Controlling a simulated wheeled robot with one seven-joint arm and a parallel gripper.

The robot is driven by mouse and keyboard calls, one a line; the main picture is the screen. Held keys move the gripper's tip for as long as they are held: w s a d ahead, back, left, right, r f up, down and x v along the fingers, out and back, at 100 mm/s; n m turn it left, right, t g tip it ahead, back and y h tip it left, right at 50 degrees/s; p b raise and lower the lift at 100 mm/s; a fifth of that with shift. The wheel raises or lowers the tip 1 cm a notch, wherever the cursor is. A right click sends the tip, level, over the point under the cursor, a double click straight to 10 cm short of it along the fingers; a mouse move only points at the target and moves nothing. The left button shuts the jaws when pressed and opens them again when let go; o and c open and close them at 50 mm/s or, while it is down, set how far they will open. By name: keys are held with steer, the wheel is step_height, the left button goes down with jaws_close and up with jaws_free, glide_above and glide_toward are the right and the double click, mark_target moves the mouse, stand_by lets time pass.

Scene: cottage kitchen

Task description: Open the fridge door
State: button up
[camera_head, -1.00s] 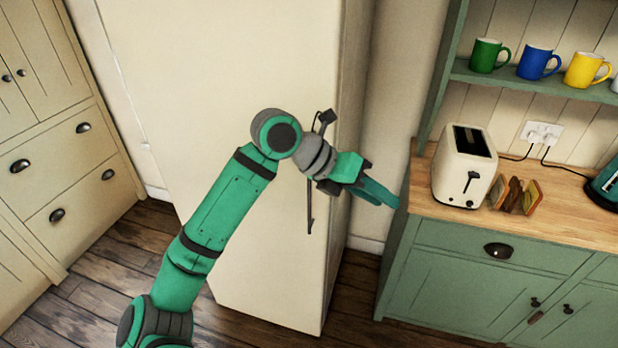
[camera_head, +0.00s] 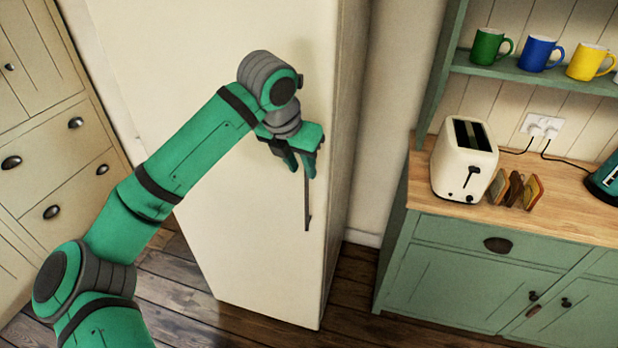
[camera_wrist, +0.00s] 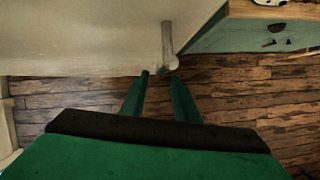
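The fridge (camera_head: 225,225) is tall and cream, and its door looks closed. Its long thin upright handle (camera_head: 307,208) is near the right edge of the door front, with its upper part hidden behind my gripper. My gripper (camera_head: 301,172) is at the handle, fingers pointing downward in the head view. In the wrist view the two green fingers (camera_wrist: 158,76) are apart with a gap between them. The grey handle (camera_wrist: 167,38) shows just past the fingertips, nearer the right finger. I cannot tell whether they touch.
A green cabinet (camera_head: 470,275) with a wooden worktop stands right of the fridge, bearing a toaster (camera_head: 464,160) and a toast rack (camera_head: 515,190). Mugs (camera_head: 540,53) stand on the shelf above. Cream drawers (camera_head: 50,165) are at the left. Wooden floor (camera_head: 180,300) is clear before the fridge.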

mark_target(305, 177)
steer(key=x, duration=0.4)
steer(key=shift+f, duration=0.15)
steer(key=shift+x, duration=0.9)
steer(key=shift+d, duration=0.1)
jaws_close()
